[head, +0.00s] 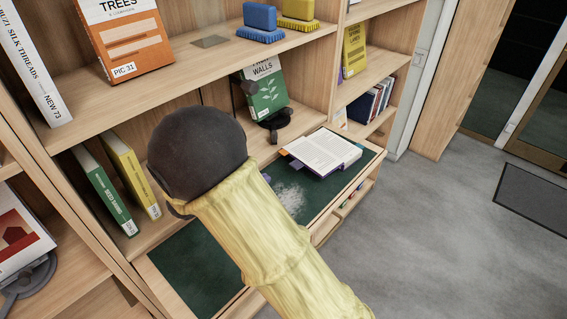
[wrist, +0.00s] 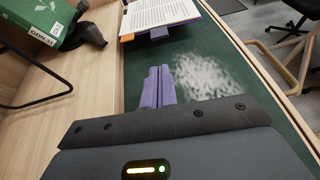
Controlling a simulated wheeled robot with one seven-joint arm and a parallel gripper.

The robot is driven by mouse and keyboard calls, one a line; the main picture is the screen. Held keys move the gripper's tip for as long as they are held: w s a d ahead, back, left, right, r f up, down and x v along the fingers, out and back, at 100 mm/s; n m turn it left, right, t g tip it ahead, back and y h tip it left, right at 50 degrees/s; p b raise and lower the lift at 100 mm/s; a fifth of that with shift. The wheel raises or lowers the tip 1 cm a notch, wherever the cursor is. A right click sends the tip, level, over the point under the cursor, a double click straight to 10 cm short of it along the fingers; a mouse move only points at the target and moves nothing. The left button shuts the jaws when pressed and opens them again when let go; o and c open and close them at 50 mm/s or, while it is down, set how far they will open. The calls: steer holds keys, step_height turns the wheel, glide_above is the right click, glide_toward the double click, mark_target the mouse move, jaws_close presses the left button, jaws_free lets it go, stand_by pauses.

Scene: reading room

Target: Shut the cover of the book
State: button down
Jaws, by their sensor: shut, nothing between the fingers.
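The book (head: 322,152) lies open on the green desk surface, printed pages facing up, with purple cover showing along its near edge. In the wrist view the open book (wrist: 160,14) is at the top, cut off by the frame. An orange tab (wrist: 127,37) and a small purple piece show at its near edge. My gripper (wrist: 159,70) has purple fingers pressed together with nothing between them. They point toward the book's near edge, with green surface visible between. In the head view my arm hides most of the gripper.
White powdery smears (wrist: 205,75) mark the green surface (head: 205,262). A green book (head: 265,88) stands in a dark holder behind the open book. Shelves with books and blue and yellow brushes rise behind. Open floor (head: 430,230) lies to the right.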

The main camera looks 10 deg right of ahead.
mark_target(286, 180)
steer(key=shift+w, duration=0.1)
steer(key=shift+r, duration=0.1)
steer(key=shift+d, duration=0.25)
steer(key=p+x, duration=0.2)
steer(key=x, duration=0.7)
steer(key=shift+d, duration=0.2)
steer(key=shift+a, duration=0.1)
